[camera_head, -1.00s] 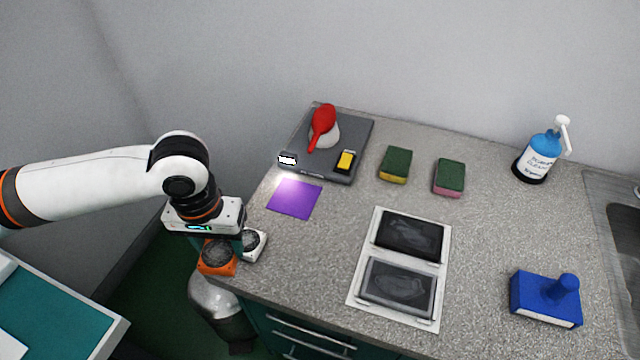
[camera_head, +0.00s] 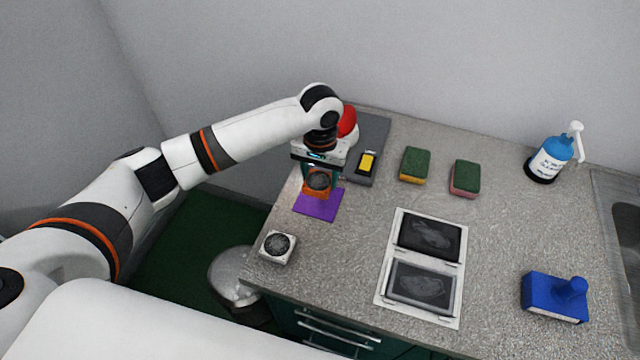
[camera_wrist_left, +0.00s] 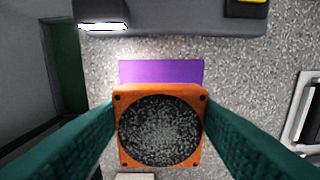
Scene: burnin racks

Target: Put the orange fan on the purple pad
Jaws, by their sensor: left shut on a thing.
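The orange fan (camera_head: 317,184) is held between the fingers of my left gripper (camera_head: 319,178), which is shut on it. In the left wrist view the orange fan (camera_wrist_left: 160,92) sits between the two green fingers, its round dark grille facing the camera. The purple pad (camera_head: 318,206) lies flat on the counter at its left side, below and just in front of the fan. In the wrist view part of the purple pad (camera_wrist_left: 160,71) shows beyond the fan, and the rest is hidden by it. I cannot tell whether the fan touches the pad. My right gripper is not in view.
A white fan (camera_head: 278,247) stands near the counter's front left corner. Behind the gripper is a grey scale-like device (camera_head: 372,133) with a red object (camera_head: 348,121).

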